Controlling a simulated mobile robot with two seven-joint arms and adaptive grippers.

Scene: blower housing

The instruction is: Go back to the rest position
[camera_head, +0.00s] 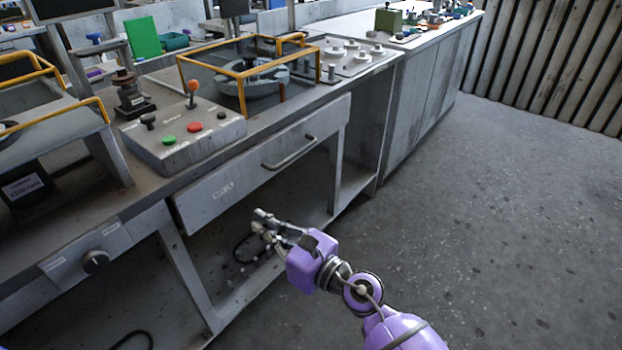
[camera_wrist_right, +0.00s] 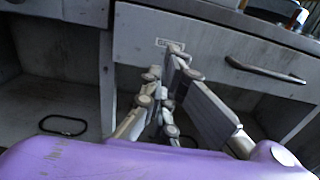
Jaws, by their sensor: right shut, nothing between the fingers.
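My right gripper (camera_head: 260,218) is in front of the workbench, below and ahead of the closed-looking drawer (camera_head: 240,185). Its purple wrist comes in from the lower right. Its fingers are shut with nothing held. In the right wrist view the gripper (camera_wrist_right: 168,75) points toward the drawer front (camera_wrist_right: 215,62), its fingertips overlapping the area near the label. I cannot tell whether they touch it. The drawer handle (camera_head: 290,152) is apart from the fingers, and it also shows in the right wrist view (camera_wrist_right: 265,70). My left gripper is not in view.
A control box (camera_head: 185,135) with buttons and a joystick stands on the bench above the drawer. A yellow-framed housing (camera_head: 245,75) is behind it. Under the bench is an open shelf (camera_head: 355,185) with a black cable loop (camera_wrist_right: 62,125). The floor (camera_head: 500,220) at right is clear.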

